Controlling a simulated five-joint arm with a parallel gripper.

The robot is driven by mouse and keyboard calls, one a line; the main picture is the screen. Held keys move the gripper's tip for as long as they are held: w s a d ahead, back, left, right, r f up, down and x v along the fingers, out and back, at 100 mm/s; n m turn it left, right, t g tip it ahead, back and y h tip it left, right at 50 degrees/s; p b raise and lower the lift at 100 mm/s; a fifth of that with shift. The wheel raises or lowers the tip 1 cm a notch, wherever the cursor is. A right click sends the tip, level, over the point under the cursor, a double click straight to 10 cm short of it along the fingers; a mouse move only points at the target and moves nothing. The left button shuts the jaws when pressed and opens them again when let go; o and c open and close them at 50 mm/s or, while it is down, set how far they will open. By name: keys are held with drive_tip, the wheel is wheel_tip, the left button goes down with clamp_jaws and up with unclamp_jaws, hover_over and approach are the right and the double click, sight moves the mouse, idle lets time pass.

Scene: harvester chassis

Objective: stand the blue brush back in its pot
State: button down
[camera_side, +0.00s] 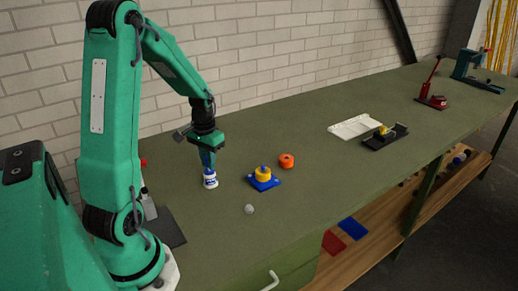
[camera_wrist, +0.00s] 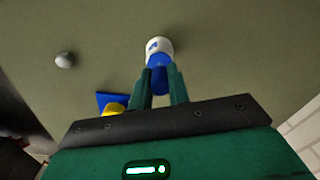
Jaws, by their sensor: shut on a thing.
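My gripper (camera_side: 208,150) points down over the left part of the green bench. It is shut on the blue brush (camera_side: 208,160), which also shows between the two fingers (camera_wrist: 160,76) in the wrist view. A white pot with a blue mark (camera_side: 210,181) stands on the bench directly below the gripper. In the wrist view the pot (camera_wrist: 158,46) lies just beyond the fingertips, in line with the brush. The brush's lower end meets or overlaps the pot's top in both views. I cannot tell whether it is inside the pot. The fingers hide part of the brush.
A blue plate with a yellow piece (camera_side: 263,180), an orange ring (camera_side: 286,160) and a grey ball (camera_side: 249,209) lie to the pot's right. A white tray (camera_side: 354,127) and a black fixture (camera_side: 385,138) are farther right. The bench's front edge is beyond the ball.

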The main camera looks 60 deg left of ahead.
drive_tip(key=shift+f, duration=0.15)
drive_tip(key=c, duration=1.3)
unclamp_jaws()
drive_tip(key=shift+o, duration=0.2)
drive_tip(key=shift+r, duration=3.95)
